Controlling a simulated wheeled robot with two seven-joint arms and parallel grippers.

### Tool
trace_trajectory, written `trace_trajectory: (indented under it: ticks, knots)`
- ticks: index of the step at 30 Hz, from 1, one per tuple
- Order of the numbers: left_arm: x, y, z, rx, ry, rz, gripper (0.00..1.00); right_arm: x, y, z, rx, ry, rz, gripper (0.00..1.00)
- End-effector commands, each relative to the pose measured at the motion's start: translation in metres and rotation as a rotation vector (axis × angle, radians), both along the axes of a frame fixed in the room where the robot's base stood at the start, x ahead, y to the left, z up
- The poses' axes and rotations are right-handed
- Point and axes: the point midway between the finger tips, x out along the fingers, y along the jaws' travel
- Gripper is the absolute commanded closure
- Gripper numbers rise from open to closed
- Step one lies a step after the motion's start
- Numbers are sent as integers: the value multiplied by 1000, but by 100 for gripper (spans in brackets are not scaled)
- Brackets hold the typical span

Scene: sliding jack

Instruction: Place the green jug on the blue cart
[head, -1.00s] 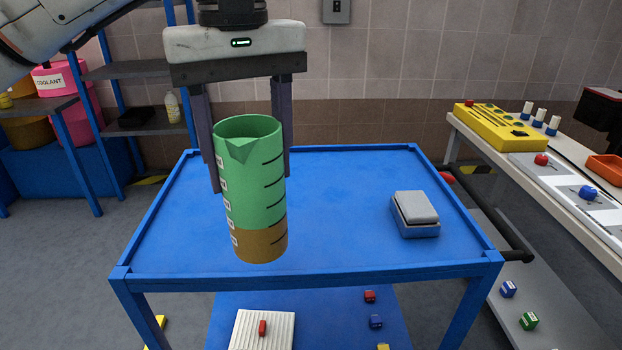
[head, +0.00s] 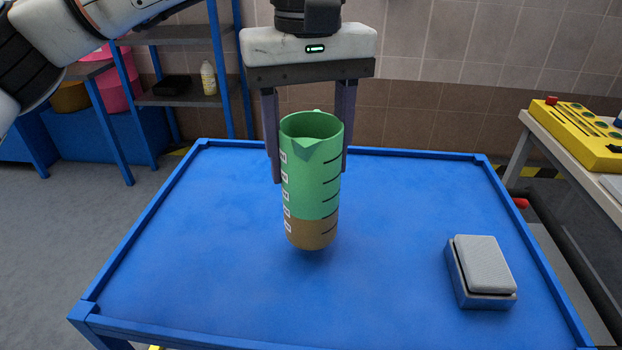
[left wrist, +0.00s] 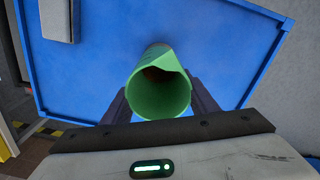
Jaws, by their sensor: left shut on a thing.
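The green jug (head: 312,175) has a brown lower part, black marks and a spout facing me. My left gripper (head: 310,175) is shut on it, one finger on each side, and holds it upright over the middle of the blue cart (head: 200,265). A dark shadow shows right under the jug; whether its base touches the cart top I cannot tell. In the left wrist view I look down into the open mouth of the jug (left wrist: 158,95) between the fingers, with the blue cart (left wrist: 110,80) below. My right gripper is not in view.
A grey and blue box-like item (head: 482,270) sits on the cart's right side. The cart has a raised blue rim. The cart's left side is clear. A bench with a yellow panel (head: 580,135) stands at the right; shelves with a white bottle (head: 208,78) stand behind left.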

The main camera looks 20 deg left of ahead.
Motion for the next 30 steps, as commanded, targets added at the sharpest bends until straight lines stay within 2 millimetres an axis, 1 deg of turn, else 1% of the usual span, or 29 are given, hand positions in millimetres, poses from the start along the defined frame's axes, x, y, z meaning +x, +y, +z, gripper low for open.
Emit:
trace_trajectory:
  ticks: [6, 7, 11, 18, 19, 21, 22, 30]
  knots:
    - [0, 0, -31, 0, 1, -1, 78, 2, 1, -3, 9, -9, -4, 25]
    - [0, 0, -33, -1, 1, -1, 78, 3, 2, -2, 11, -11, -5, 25]
    - [0, 0, -34, -2, -1, -1, 78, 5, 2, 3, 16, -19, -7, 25]
    - [0, 0, -37, -1, 0, -1, 78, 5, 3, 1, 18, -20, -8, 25]
    - [0, 0, -37, -1, 1, -1, 42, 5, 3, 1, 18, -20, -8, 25]
    - [0, 0, -37, -1, 1, 0, 30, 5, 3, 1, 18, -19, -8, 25]
    - [0, 0, -37, -1, 1, 0, 28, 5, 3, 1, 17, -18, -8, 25]
    - [0, 0, -36, -1, 1, 0, 28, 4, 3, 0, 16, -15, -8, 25]
